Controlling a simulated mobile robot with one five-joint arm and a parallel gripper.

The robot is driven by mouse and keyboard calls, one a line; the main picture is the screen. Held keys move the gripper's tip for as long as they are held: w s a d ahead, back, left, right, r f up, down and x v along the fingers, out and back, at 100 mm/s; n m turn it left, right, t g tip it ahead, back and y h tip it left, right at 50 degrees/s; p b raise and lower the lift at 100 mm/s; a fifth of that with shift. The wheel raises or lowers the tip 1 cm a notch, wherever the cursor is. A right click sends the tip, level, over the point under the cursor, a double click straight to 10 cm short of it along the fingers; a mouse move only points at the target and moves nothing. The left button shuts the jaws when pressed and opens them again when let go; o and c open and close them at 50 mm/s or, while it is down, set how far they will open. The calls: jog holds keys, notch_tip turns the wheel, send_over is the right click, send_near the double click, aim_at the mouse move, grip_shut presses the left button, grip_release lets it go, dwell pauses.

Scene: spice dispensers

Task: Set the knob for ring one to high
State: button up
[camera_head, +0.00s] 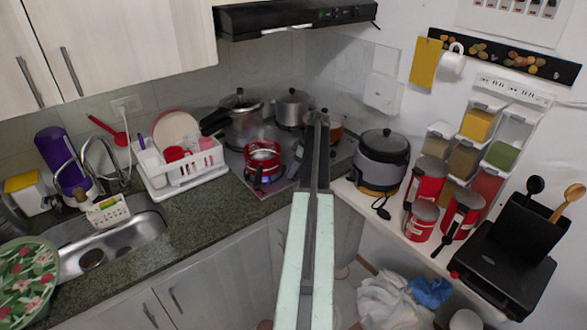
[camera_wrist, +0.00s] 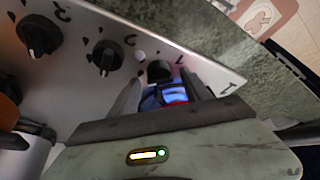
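A light grey stove panel (camera_wrist: 85,85) shows in the wrist view with black round knobs. One knob (camera_wrist: 40,34) is at the upper left, a second knob (camera_wrist: 106,57) is right of it, and a third knob (camera_wrist: 159,71) is nearest my gripper. Dark marks stand by the knobs; which one reads ring one is hard to tell. My gripper (camera_wrist: 159,80) is open, its two dark fingers either side of the third knob. Whether they touch it is unclear. In the head view my gripper (camera_head: 318,117) reaches over the cooktop (camera_head: 235,160), and my arm hides part of it.
A red pot (camera_head: 262,160) stands on the cooktop with a blue glow below it. Steel pots (camera_head: 240,122) stand behind it. A rice cooker (camera_head: 381,160) is to the right, a white dish rack (camera_head: 190,172) to the left. Green stone counter (camera_head: 215,208) runs along the front.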

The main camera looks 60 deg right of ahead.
jog(key=shift+r, duration=0.15)
jog(key=a+p+v, duration=0.1)
jog(key=p+v, duration=0.6)
jog(key=shift+d+r, duration=0.2)
jog(key=shift+d, duration=0.35)
jog(key=shift+s, duration=0.15)
